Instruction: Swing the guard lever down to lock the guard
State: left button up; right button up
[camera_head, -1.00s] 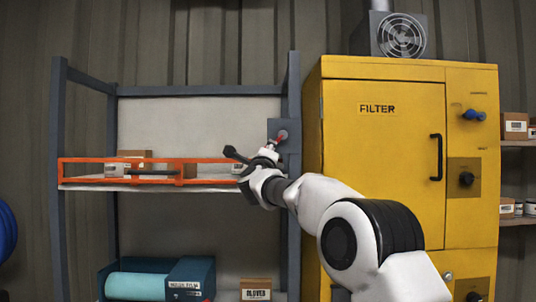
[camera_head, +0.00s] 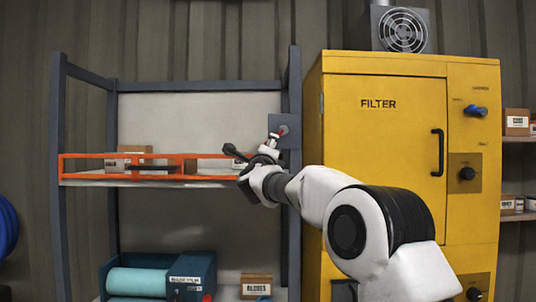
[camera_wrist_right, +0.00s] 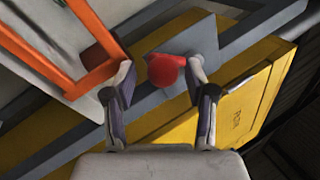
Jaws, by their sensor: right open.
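The guard lever (camera_head: 281,130) shows as a small red piece in front of a grey plate on the shelf's right post. In the right wrist view its red knob (camera_wrist_right: 166,69) sits between my fingertips, with the jaws apart on both sides. My right gripper (camera_head: 254,148) is open at the lever; it also shows in the wrist view (camera_wrist_right: 160,72). The orange guard (camera_head: 90,155) spans the front of the upper shelf. The gripper hides part of the lever and the guard's right end. My left gripper is out of view.
A yellow filter cabinet (camera_head: 385,140) stands close to the right of the shelf rack, behind my right arm. Small boxes (camera_head: 134,150) sit behind the guard. A teal roll (camera_head: 139,281) and a box (camera_head: 256,286) lie on the lower shelf.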

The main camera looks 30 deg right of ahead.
jog(key=v, duration=0.6)
jog(key=shift+s+a, duration=0.2)
jog(key=shift+s, duration=0.15)
